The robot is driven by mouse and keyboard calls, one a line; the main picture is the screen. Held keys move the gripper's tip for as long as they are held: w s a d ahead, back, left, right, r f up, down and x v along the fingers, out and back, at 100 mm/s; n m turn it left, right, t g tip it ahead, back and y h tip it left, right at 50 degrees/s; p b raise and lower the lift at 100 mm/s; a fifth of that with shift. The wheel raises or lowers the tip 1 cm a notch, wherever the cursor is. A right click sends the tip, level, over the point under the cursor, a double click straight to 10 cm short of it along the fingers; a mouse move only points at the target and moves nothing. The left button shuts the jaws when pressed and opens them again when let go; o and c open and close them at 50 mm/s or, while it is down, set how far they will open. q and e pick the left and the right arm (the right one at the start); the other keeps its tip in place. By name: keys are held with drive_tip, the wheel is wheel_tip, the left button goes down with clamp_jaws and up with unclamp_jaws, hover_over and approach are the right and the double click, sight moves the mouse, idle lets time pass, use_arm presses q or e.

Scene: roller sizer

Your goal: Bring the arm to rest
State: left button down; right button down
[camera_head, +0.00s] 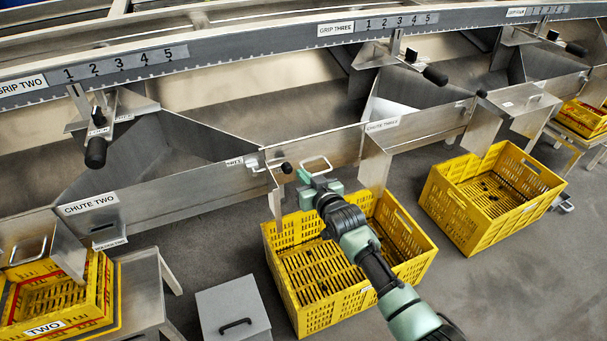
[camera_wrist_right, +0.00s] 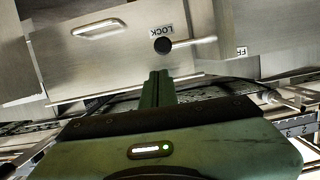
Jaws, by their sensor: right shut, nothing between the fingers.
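My right arm (camera_head: 375,265) reaches in from the lower right in the head view. Its gripper (camera_head: 304,174) is close to the metal chute panel, above the far left edge of a yellow crate (camera_head: 375,292). In the wrist view the right gripper's fingers (camera_wrist_right: 158,88) are together and empty. They are in front of a steel panel with a black knob (camera_wrist_right: 163,45) beside a label reading LOCK (camera_wrist_right: 160,30) and a wire handle (camera_wrist_right: 98,27). I cannot tell whether the fingers touch the panel. My left gripper does not show.
A second yellow crate (camera_head: 533,206) stands on the floor to the right. The rail marked GRIP THREE (camera_head: 337,28) runs above. Grey floor is clear between the crates.

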idle(0.4)
